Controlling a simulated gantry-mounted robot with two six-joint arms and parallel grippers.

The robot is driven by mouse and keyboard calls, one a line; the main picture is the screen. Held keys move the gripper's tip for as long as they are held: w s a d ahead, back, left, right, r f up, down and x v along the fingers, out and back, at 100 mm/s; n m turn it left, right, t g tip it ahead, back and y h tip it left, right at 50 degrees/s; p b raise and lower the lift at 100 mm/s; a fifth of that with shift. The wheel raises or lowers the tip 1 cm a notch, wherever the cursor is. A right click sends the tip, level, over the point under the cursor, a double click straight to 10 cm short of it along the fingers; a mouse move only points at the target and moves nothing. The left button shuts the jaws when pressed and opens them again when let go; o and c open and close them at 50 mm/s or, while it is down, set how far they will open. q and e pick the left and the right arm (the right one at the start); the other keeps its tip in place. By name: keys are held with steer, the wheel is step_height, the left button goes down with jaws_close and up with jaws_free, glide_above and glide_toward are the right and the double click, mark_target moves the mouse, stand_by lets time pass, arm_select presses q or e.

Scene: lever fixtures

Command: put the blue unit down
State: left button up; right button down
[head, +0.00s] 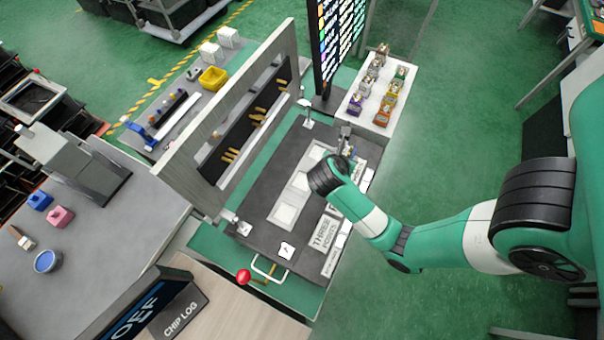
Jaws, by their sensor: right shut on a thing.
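My right gripper (346,136) is over the far right part of the dark panel (262,215). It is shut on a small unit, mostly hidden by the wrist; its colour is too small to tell. White square pads (287,214) lie in a row on the panel, left of the gripper. A blue block (40,201) stands on the grey table at the left, beside a pink block (61,217). My left gripper is not in view.
An upright board (228,135) with a dark face stands left of the panel. A tall screen (335,40) stands behind it. A white shelf (377,124) at the back right holds several small coloured units. A red-knobbed lever (244,277) is at the panel's front.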

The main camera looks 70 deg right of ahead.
steer(key=w+a+f+b, duration=0.1)
steer(key=w+f, duration=0.1)
steer(key=w, duration=0.1)
steer(key=w+a+f, duration=0.1)
steer(key=w+f, duration=0.2)
steer(key=w, duration=0.1)
steer(key=w+a+f+b, duration=0.1)
steer(key=w+a+f, duration=0.1)
steer(key=w+f, duration=0.1)
steer(key=shift+w+a+f+b, duration=0.1)
steer(key=shift+w+f+b, duration=0.1)
steer(key=shift+b, duration=0.15)
steer(key=shift+w+a+f+b, duration=0.15)
steer(key=shift+f+b, duration=0.35)
steer(key=shift+f, duration=1.25)
steer(key=shift+w, duration=0.1)
steer(key=shift+f, duration=0.15)
steer(key=shift+c, duration=0.8)
jaws_free()
